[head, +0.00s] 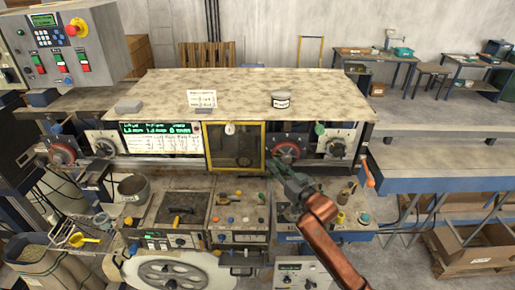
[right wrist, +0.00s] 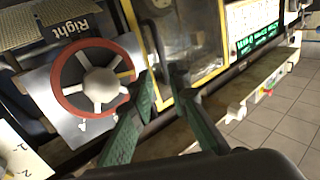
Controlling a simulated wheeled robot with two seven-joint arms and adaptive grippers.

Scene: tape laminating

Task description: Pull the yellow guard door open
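The yellow guard door (head: 235,147) is a yellow-framed window in the middle of the machine front, and it looks shut. In the right wrist view its yellow frame (right wrist: 131,28) and glassy pane are close up, seen turned over. My right gripper (head: 274,168) is at the door's lower right side in the head view. Its two green fingers (right wrist: 162,72) are apart, with the tips over the frame's edge near a dark upright bar (right wrist: 156,48). I cannot tell whether they touch it. My left gripper is not in view.
A red handwheel (head: 286,151) sits just right of the door and shows large in the right wrist view (right wrist: 98,80). A green-lit display panel (head: 160,138) is left of the door. The machine's top slab (head: 200,85) overhangs above; a control console (head: 238,215) lies below.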

